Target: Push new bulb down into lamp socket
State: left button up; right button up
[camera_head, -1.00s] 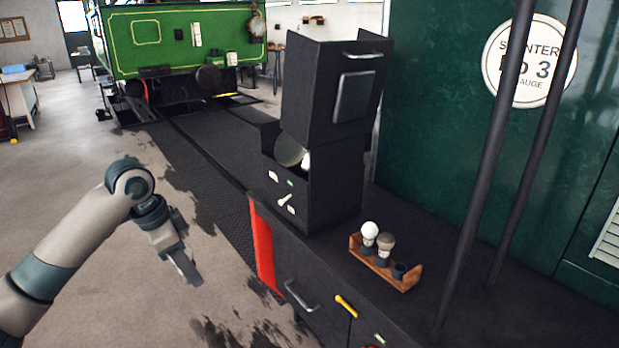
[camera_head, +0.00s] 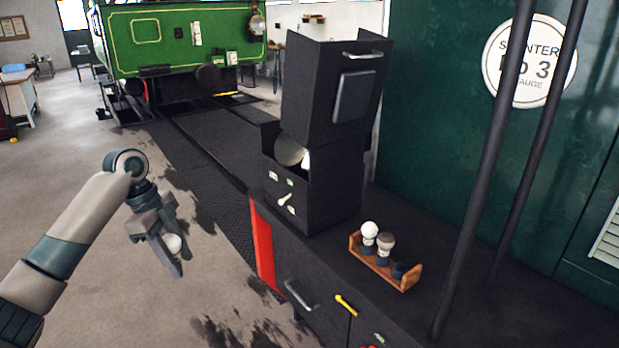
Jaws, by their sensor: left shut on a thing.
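My left gripper (camera_head: 176,262) hangs at the left, over the floor and well left of the lamp. It is shut on a white bulb (camera_head: 173,243), which shows between its fingers. The black box lamp (camera_head: 335,190) stands on the dark cabinet with its upper part (camera_head: 318,95) raised. A round reflector (camera_head: 288,151) shows inside, with a small white shape beside it. The socket itself is hidden behind the lamp's front wall. My right gripper is not in view.
A wooden rack (camera_head: 408,285) right of the lamp holds a white bulb (camera_head: 369,230) and a grey-brown one (camera_head: 386,241). Its front cup (camera_head: 399,271) looks empty. Two dark poles (camera_head: 483,165) rise at the right. The cabinet has a handle (camera_head: 302,297) and a yellow lever (camera_head: 346,305).

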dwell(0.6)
pick_arm(q)
jog(key=s+d+f+n+t+y, duration=0.1)
jog(key=s+d+f+n, duration=0.3)
jog(key=s+f+n, duration=0.3)
jog(key=s+d+f+n+t+y, duration=0.2)
jog(key=s+d+f+n, duration=0.3)
jog(key=s+f+n, duration=0.3)
jog(key=s+n+b, duration=0.1)
jog(key=n, duration=0.3)
jog(key=shift+d, duration=0.2)
